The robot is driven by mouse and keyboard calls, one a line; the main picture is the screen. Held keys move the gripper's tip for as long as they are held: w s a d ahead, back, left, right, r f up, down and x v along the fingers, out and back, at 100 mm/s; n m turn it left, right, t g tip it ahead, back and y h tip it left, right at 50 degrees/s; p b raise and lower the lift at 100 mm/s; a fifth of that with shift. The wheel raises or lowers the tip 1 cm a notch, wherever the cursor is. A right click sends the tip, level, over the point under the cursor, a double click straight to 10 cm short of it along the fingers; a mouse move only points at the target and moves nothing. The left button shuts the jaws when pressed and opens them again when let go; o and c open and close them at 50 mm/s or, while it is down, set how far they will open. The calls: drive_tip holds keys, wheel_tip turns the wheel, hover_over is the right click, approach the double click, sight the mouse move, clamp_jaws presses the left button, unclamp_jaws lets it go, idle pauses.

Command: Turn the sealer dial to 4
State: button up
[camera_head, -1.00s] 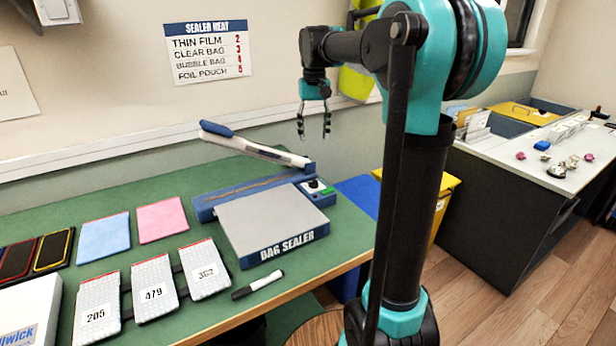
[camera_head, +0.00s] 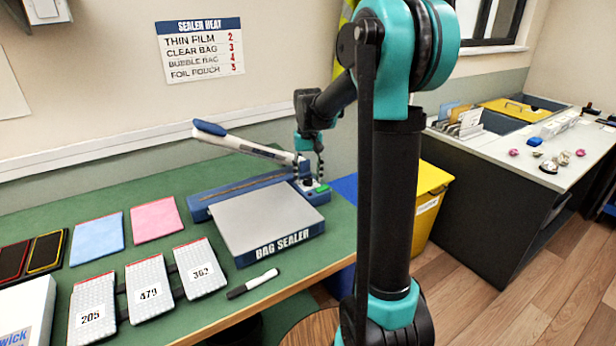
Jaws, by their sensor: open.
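The bag sealer (camera_head: 262,218) stands on the green bench, with a grey top plate and a blue front marked BAG SEALER. Its long sealing arm (camera_head: 245,145) with a blue handle is raised. The dial (camera_head: 308,183) is a small dark knob on the sealer's right rear corner, beside a green switch (camera_head: 321,188); its setting is too small to read. My gripper (camera_head: 309,172) points down with its open fingers right at the dial, one on either side as seen here. Whether the fingers touch the dial I cannot tell. The wall chart (camera_head: 200,50) lists bubble bag as 4.
Three numbered bubble bags (camera_head: 148,288), a marker (camera_head: 252,284), and blue (camera_head: 96,244) and pink (camera_head: 156,219) pads lie left and in front of the sealer. A yellow bin (camera_head: 428,205) stands right of the bench. A second table (camera_head: 560,165) is farther right.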

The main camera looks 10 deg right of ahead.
drive_tip(key=shift+f, duration=0.2)
drive_tip(key=shift+c, duration=0.3)
clamp_jaws()
